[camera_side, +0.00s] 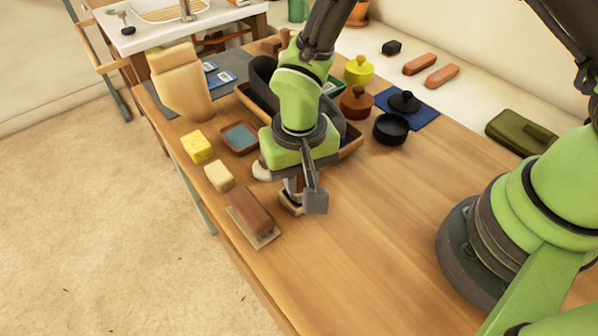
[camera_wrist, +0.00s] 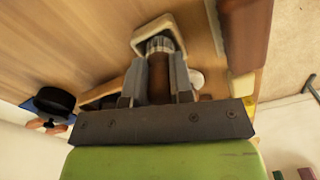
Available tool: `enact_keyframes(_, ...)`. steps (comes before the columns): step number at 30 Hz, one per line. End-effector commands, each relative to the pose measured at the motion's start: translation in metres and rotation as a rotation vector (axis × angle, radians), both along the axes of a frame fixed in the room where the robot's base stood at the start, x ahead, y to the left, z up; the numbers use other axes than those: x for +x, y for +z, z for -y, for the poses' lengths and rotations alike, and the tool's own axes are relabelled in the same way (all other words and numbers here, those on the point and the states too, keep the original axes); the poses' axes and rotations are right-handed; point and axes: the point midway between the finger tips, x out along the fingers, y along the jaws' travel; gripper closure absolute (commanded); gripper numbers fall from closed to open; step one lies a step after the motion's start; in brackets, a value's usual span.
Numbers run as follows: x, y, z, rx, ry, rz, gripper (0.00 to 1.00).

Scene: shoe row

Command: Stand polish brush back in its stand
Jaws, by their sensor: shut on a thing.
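My gripper (camera_side: 302,190) points down over the front part of the wooden table. In the wrist view its two grey fingers are shut on the brown handle of the polish brush (camera_wrist: 159,82). A pale, banded collar shows at the brush's far end. The light wooden stand (camera_wrist: 144,41) frames that end; it also shows below my gripper in the side view (camera_side: 289,205). The brush end lines up with the stand's opening, but I cannot tell how deep it sits. In the side view my gripper hides most of the brush.
A brown block brush (camera_side: 249,212) lies left of the stand, with a cream block (camera_side: 219,177) and yellow sponge (camera_side: 196,147) beyond it. A black pot (camera_side: 390,129) and a brown pot (camera_side: 356,103) stand behind. The table right of my gripper is clear.

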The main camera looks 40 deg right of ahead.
Motion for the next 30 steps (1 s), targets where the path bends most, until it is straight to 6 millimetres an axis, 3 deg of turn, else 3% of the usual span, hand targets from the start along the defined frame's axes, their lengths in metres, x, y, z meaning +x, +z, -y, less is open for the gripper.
enact_keyframes(12,0.0,-0.005,0.0,0.001,0.0,0.0,1.0)
enact_keyframes(13,0.0,-0.005,0.0,0.001,0.0,0.0,0.76)
enact_keyframes(17,0.0,-0.005,0.0,0.0,0.0,0.0,0.49)
enact_keyframes(26,0.0,-0.003,0.0,0.001,0.0,0.001,0.49)
enact_keyframes(30,0.001,0.012,-0.001,0.002,0.0,0.004,0.49)
